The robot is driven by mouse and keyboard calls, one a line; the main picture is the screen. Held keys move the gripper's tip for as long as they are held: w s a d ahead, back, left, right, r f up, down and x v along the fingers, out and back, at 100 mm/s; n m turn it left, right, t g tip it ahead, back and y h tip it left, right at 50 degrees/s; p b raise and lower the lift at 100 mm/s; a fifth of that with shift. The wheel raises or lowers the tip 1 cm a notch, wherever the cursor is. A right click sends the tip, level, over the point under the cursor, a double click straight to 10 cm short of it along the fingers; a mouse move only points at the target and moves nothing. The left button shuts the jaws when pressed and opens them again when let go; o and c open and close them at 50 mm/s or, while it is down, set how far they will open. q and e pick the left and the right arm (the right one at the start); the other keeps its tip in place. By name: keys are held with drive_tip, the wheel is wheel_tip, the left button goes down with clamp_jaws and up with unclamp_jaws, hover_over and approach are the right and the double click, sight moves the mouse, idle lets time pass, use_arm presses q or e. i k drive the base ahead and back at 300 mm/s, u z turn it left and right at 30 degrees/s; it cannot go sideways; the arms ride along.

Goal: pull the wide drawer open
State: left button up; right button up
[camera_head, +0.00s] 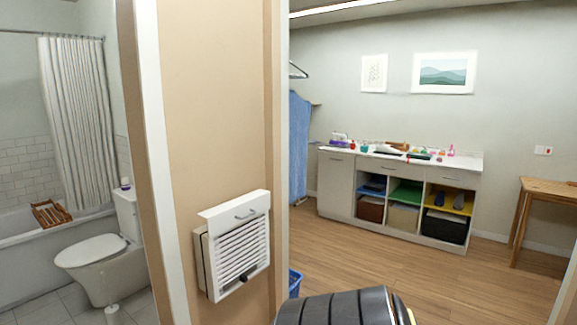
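A low white cabinet (334,185) stands against the far wall of the room on the right. Under its countertop is a row of pale fronts. The wider front, which I take to be the wide drawer (408,171), is in the middle above the open cubbies and looks shut. A narrower front (458,178) is to its right, and a tall door is at the left end. The cabinet is well away from me across the floor. Neither of my grippers is in view.
A wall partition with a white slatted unit (240,245) stands close in front, between a bathroom and the room. A blue basket (295,283) is by its foot. A wooden table (545,189) is at right. The wood floor (400,275) between is clear.

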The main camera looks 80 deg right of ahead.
sight(415, 171)
drive_tip(key=z, duration=3.7)
drive_tip(key=i, duration=5.8)
drive_tip(key=u, duration=0.8)
